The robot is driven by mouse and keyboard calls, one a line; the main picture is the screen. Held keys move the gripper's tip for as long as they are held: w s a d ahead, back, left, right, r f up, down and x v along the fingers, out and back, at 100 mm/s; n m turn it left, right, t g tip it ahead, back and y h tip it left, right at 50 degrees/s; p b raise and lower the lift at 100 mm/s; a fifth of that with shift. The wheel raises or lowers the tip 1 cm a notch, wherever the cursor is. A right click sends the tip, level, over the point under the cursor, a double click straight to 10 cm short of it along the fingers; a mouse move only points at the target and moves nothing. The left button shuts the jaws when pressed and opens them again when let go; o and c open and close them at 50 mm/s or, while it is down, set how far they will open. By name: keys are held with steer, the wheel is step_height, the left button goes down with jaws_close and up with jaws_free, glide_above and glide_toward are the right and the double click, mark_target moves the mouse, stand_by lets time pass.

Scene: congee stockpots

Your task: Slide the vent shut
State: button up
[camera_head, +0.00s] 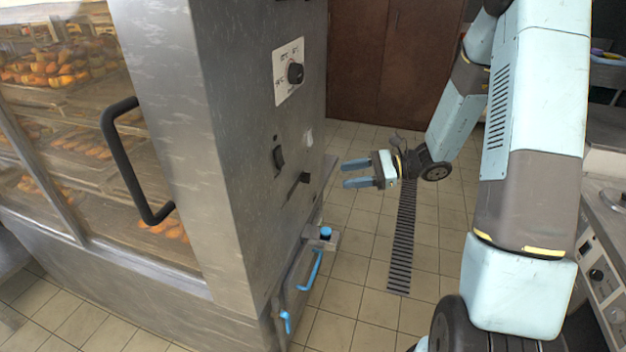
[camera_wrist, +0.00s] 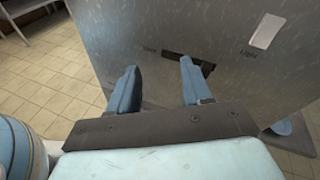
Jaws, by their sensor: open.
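The vent control is a dark slot with a black piece (camera_head: 300,184) on the steel side panel of the warming cabinet (camera_head: 235,150).
A dial (camera_head: 295,73) and a black rocker switch (camera_head: 279,158) sit on the same panel. A pale light switch (camera_wrist: 267,31) is right of the slot. Blue-handled fittings (camera_head: 312,270) jut out low on the cabinet. The tiled floor with a drain grate (camera_head: 402,240) is clear.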

mark_target(310, 179)
steer(key=w+d+f+m+t+y, duration=0.1)
steer(key=w+d+f+m+t, duration=0.2)
steer(key=w+f+m+t, duration=0.45)
steer(key=w+a, duration=0.1)
steer(key=a, duration=0.3)
steer(key=w+a+f+g, duration=0.1)
steer(key=a, duration=0.4)
steer(key=w+a+n+g, duration=0.1)
steer(key=a, duration=0.3)
steer(key=shift+a+f, duration=0.15)
steer(key=shift+f, duration=0.1)
jaws_close()
steer(key=shift+s, duration=0.1)
